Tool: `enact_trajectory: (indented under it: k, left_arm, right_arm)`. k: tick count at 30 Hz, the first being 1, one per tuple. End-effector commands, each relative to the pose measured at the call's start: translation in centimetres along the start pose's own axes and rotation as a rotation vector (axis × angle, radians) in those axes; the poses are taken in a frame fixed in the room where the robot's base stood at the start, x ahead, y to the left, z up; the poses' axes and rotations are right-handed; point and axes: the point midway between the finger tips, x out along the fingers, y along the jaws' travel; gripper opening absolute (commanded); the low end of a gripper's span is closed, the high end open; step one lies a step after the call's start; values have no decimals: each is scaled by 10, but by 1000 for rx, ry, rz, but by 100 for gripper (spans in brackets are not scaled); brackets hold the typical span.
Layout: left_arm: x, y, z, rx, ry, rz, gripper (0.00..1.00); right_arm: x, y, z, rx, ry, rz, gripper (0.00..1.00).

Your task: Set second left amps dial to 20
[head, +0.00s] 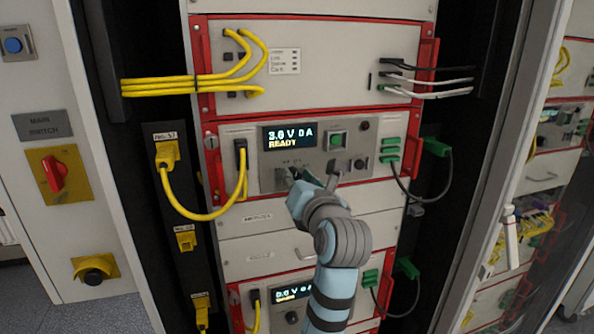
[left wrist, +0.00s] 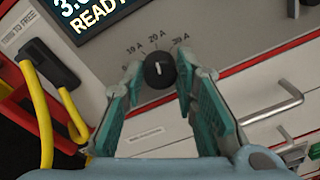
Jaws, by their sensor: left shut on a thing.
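The amps dial (left wrist: 160,70) is a round black knob with a short white mark, on the grey panel under a lit display (head: 289,136). The display reads "3.0 V 0 A READY". Labels that look like 10 A, 20 A and 30 A arc above the dial in the left wrist view; I cannot tell which one the mark points to. My left gripper (head: 300,178) is at the panel, with its teal fingers on both sides of the dial, shut on it. In the head view the gripper hides the dial. My right gripper is in neither view.
A green-lit button (head: 337,139) and another black knob (head: 360,164) are right of the display. A yellow cable (head: 200,214) loops at the left, and green plugs (head: 389,150) with dark cables are at the right. A similar unit with its own display (head: 293,294) sits below.

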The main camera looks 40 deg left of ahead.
Motion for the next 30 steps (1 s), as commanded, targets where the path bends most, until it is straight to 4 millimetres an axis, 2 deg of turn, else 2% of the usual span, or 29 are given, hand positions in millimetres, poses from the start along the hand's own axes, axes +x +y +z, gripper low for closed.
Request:
enact_trajectory:
  k: [6,20,21,24,30]
  left_arm:
    - [0,1,3,53,-3,5,0]
    - [0,1,2,65,-3,7,0]
    - [0,1,2,65,-3,7,31]
    - [0,1,2,65,-2,7,47]
    - [0,0,1,66,0,6,47]
  right_arm:
    - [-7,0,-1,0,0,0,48]
    - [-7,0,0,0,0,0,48]
    - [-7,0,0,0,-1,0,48]
    - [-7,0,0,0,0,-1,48]
    - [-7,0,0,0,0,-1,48]
